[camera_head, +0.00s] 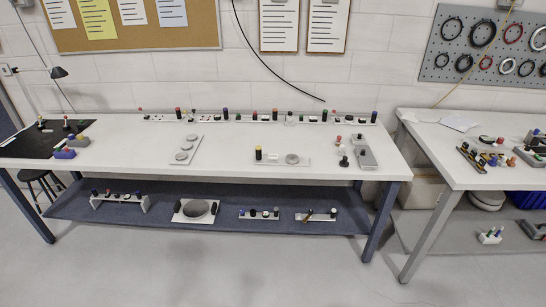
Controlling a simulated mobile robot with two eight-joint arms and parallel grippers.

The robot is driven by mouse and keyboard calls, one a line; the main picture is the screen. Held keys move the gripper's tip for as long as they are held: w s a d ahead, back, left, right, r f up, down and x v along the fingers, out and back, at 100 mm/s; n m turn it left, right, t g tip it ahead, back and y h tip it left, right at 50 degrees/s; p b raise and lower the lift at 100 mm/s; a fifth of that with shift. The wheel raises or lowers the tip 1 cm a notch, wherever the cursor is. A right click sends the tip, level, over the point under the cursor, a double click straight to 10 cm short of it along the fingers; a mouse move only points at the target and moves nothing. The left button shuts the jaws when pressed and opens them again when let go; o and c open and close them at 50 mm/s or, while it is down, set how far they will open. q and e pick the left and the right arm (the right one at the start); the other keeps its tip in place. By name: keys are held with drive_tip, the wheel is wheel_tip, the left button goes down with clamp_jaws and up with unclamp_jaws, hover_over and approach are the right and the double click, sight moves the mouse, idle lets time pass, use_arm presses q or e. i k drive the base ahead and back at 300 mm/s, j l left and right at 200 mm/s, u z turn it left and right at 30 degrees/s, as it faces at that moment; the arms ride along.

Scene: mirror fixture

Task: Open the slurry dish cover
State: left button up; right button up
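No part labelled as the slurry dish cover can be made out at this distance. A pale plate (272,163) near the front middle of the white workbench (225,155) bears a round grey disc (292,159) and a black post with a yellow top (258,153). A light tray (179,162) to its left holds three round grey lids (184,147) in a slanted row. I cannot tell which round piece is the dish cover, or whether any is hinged. Neither of my grippers is in view.
A long rail (215,119) with several coloured knobs runs along the bench's back. A grey box (367,158) stands at the bench's right end. A blue lower shelf (170,215) holds several fixtures. A second table (450,150) stands right, across a gap. The floor in front is clear.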

sight(366, 155)
drive_tip(key=l, duration=0.6)
drive_tip(key=i+l+u, duration=0.1)
drive_tip(key=l, duration=0.45)
drive_tip(key=l+u, duration=0.15)
drive_tip(key=l, duration=0.4)
drive_tip(key=l+u, duration=0.15)
drive_tip(key=l, duration=0.4)
drive_tip(key=l+u, duration=0.15)
drive_tip(key=l, duration=0.4)
drive_tip(key=k+l+u, duration=0.15)
drive_tip(key=l, duration=0.4)
drive_tip(key=l+u, duration=0.15)
drive_tip(key=l, duration=0.35)
drive_tip(key=k+l+u, duration=0.15)
drive_tip(key=l, duration=0.4)
drive_tip(key=k+l+u, duration=0.15)
drive_tip(key=l, duration=0.35)
drive_tip(key=k+l+u, duration=0.15)
drive_tip(key=l, duration=0.35)
drive_tip(key=k+l, duration=0.1)
drive_tip(key=l, duration=0.25)
drive_tip(key=k+l+u, duration=0.15)
drive_tip(key=l, duration=0.15)
drive_tip(key=k+l, duration=0.15)
drive_tip(key=l, duration=0.2)
